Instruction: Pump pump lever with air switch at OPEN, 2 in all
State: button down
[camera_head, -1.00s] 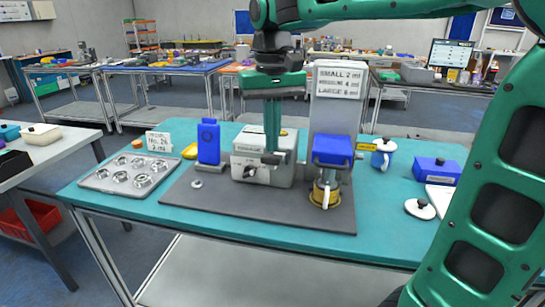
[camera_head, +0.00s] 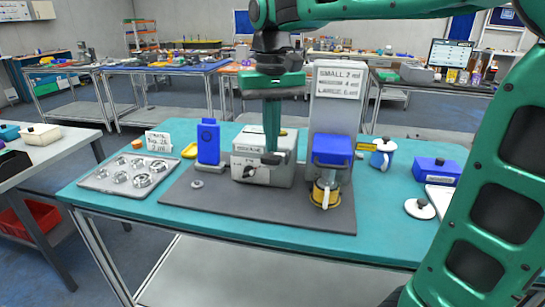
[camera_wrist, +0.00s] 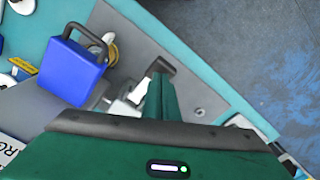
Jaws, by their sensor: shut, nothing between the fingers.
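My gripper (camera_head: 273,157) is shut and empty, pointing down at the front upper part of the grey box (camera_head: 250,172) in the middle of the dark mat. Its black fingertips also show in the wrist view (camera_wrist: 160,68). I cannot tell whether they touch the box. To the right stands a grey dispenser (camera_head: 338,110) with a size sign and a blue block (camera_head: 333,149) carrying a dark handle. The block and handle also show in the wrist view (camera_wrist: 72,70). A brass-coloured cup (camera_head: 326,195) stands below the block. The air switch's setting is too small to read.
A blue upright unit (camera_head: 208,142) stands left of the grey box. A metal tray (camera_head: 115,190) with several rings lies at the left. A white-and-blue mug (camera_head: 383,153), a blue box (camera_head: 433,171) and a round lid (camera_head: 419,208) stand at the right.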

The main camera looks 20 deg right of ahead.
aim_at(271, 155)
jog(key=shift+f, duration=3.65)
jog(key=shift+r, duration=3.65)
jog(key=shift+f, duration=3.7)
jog(key=shift+r, duration=3.7)
